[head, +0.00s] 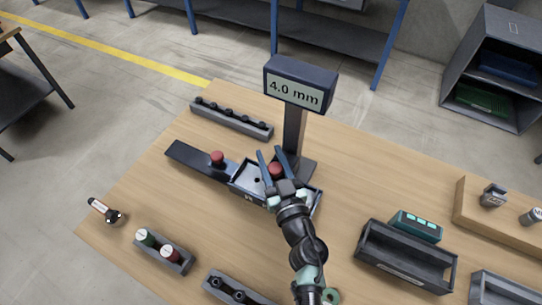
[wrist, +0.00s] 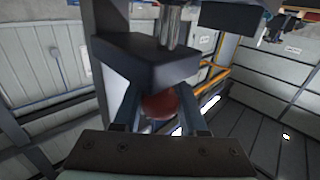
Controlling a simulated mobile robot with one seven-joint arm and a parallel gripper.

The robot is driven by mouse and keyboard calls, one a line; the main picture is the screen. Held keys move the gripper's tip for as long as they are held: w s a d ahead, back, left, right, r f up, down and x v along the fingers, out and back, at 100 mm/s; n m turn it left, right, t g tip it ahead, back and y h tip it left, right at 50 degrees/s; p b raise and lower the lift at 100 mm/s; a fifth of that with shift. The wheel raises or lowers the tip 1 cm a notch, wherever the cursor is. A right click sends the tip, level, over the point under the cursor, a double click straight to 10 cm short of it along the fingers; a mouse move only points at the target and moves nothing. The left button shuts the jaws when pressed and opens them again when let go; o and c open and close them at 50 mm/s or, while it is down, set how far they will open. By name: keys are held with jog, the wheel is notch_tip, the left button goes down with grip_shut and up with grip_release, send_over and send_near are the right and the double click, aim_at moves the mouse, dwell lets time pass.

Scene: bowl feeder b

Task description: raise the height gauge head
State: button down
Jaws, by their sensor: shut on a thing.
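The height gauge stands on the wooden table, with a display (head: 294,92) reading 4.0 mm on a dark column (head: 294,130). In the wrist view its head is a dark block (wrist: 150,62) under a shiny rod. My gripper (head: 271,158) is at the gauge, in front of the column. The fingertips are partly hidden.
A dark rail with a red knob (head: 217,157) lies left of the gauge. A rack of pegs (head: 232,118) is behind it. A dark crate (head: 404,257) and teal box (head: 417,225) stand right.

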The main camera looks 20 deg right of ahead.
dwell(0.7)
notch_tip(320, 180, up, 6)
jog(key=p, duration=0.7)
jog(key=shift+w+r+p, duration=0.15)
jog(key=shift+p, duration=0.25)
jog(key=shift+c, duration=2.3)
grip_release()
jog(key=shift+s+f, duration=0.2)
jog(key=shift+s, duration=0.45)
jog(key=s+a+b, duration=0.1)
jog(key=s, duration=1)
jog(key=shift+s+a+b, duration=0.3)
jog(key=shift+s+b, duration=0.1)
